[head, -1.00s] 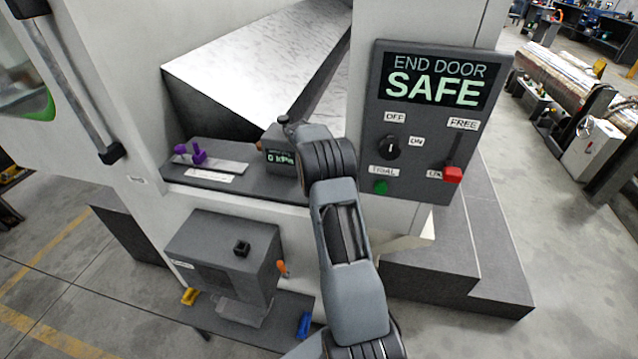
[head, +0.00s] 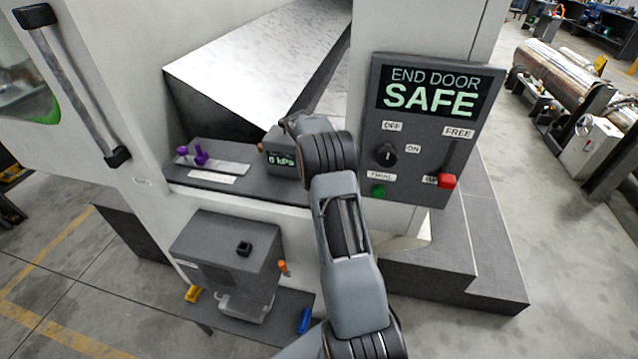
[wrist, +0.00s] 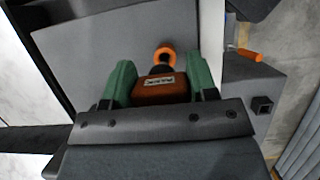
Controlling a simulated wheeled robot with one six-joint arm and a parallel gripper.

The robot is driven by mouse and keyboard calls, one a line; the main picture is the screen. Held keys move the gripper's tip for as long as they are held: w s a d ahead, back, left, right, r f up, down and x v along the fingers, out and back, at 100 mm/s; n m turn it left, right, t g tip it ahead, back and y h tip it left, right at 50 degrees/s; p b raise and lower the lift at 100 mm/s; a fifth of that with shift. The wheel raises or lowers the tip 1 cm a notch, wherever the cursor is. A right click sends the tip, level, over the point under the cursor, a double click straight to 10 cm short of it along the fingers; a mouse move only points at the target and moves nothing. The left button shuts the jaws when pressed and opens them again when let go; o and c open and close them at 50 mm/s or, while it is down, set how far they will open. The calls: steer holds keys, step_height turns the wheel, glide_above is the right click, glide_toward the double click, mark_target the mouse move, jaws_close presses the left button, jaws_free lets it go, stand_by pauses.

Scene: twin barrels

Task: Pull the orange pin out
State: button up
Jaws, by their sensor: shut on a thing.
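In the wrist view my gripper (wrist: 160,82) has its two green fingers shut on an orange-brown block (wrist: 160,91) with a small pale label, too small to read. Just beyond the block is an orange ring (wrist: 165,54) by a short dark stem; I cannot tell whether ring and block are one pin. Another orange peg (wrist: 250,54) sticks out from a grey box, off to the right of the fingers. It also shows in the head view, on the box's right side (head: 283,267). My fingers are hidden behind my arm in the head view.
A grey box (head: 228,262) with a black square socket stands at lower left, with a yellow piece (head: 193,294) and a blue piece (head: 304,320) near it. A control panel (head: 425,125) reading "END DOOR SAFE" is right of my arm. Purple pieces (head: 199,157) sit on the shelf.

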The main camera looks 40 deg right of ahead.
steer(key=shift+r+p, duration=0.4)
steer(key=shift+r, duration=1.05)
